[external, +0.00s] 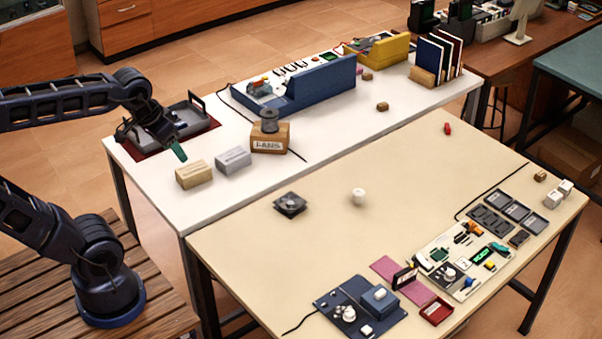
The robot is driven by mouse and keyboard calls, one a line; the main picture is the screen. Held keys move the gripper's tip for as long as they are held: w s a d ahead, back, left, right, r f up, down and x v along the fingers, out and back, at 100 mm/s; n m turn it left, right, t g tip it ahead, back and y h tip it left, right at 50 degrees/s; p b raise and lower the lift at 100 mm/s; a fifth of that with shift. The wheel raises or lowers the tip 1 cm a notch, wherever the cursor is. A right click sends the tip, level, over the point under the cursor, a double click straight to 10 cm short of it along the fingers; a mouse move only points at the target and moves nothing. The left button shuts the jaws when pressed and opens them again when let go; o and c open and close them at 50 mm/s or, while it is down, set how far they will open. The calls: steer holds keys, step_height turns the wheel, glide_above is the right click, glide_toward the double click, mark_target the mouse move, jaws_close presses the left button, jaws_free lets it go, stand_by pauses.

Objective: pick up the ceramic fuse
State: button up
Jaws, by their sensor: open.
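A small white upright cylinder (358,196) stands alone on the cream table (310,245); it looks most like the ceramic fuse, but it is too small to be sure. My gripper (178,152) is at the left end of the white table, far to the left of the cylinder. It is open, with a green fingertip showing, and I see nothing held in it. It is beside a grey tray (196,122) and behind a tan box (194,174).
A grey box (233,160) and a FANS box (270,138) with a spool on top stand right of my gripper. A black fan (290,204) lies left of the cylinder. A small red item (447,128) lies farther back. Electronics crowd the cream table's front and right edges.

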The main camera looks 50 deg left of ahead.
steer(key=w+d+r+n+g, duration=0.15)
steer(key=w+n, duration=0.25)
steer(key=w, duration=1)
steer(key=n+g+h, duration=0.2)
steer(key=n+g, duration=0.1)
steer(key=n, duration=1.1)
glide_above(359, 191)
steer(key=a, duration=0.1)
steer(key=f, duration=3)
steer(key=shift+s+a+f, duration=0.1)
steer(key=shift+a+f, duration=0.05)
steer(key=shift+a, duration=0.05)
steer(key=f, duration=0.3)
steer(key=d+f, duration=0.1)
steer(key=f, duration=0.6)
steer(key=shift+d+f, duration=0.25)
steer(key=shift+c, duration=0.2)
steer(key=c, duration=1)
